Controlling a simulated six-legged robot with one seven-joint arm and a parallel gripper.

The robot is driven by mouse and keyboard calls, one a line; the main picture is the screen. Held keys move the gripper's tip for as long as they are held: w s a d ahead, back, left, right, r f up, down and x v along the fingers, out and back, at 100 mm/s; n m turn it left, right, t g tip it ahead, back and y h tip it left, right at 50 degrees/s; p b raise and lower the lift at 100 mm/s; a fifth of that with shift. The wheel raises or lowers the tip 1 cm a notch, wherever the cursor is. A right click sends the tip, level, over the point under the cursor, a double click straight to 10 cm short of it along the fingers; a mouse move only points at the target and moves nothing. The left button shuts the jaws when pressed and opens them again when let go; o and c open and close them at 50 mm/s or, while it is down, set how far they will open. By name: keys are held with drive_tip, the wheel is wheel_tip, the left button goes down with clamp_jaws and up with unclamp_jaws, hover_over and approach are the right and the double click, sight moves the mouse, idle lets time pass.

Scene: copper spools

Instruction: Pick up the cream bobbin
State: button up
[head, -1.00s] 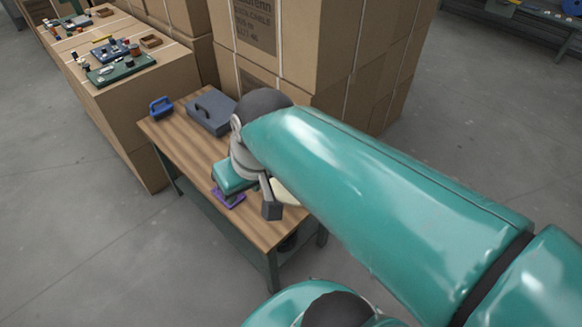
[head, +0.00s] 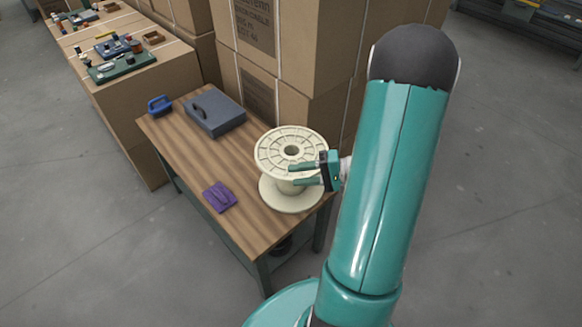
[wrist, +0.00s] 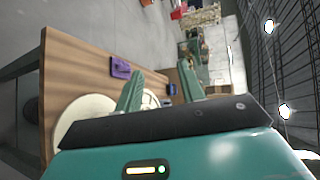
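The cream bobbin (head: 276,147) stands upright on the near right end of the wooden table, with a ribbed round top flange and a wider-looking base flange. My gripper (head: 290,175) is at its right side, fingers pointing left across the lower right edge of the top flange. The two green fingers are apart. In the wrist view my gripper (wrist: 163,82) also shows open, and a cream flange of the bobbin (wrist: 82,115) is at the lower left, partly hidden by the gripper body. I cannot tell whether a finger touches the bobbin.
On the table (head: 250,232) lie a purple flat object (head: 220,197), a dark grey case (head: 215,114) and a blue-handled item (head: 159,105). Cardboard boxes (head: 290,60) stand close behind the table. The table's left middle is clear.

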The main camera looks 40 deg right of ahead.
drive_tip(key=s+d+f+m+t+h, duration=0.3)
drive_tip(key=d+f+t+h, duration=0.1)
drive_tip(key=d+f, duration=0.25)
drive_tip(key=s+d+f+m+t+h, duration=0.3)
drive_tip(key=d+f+m+t+h, duration=0.15)
drive_tip(key=d, duration=0.25)
drive_tip(key=shift+n+g+y, duration=0.25)
drive_tip(key=shift+n+y, duration=0.2)
drive_tip(key=x, duration=1.3)
drive_tip(key=shift+w+d+f, duration=0.1)
drive_tip(key=shift+w+f, duration=0.1)
drive_tip(key=shift+w, duration=0.15)
clamp_jaws()
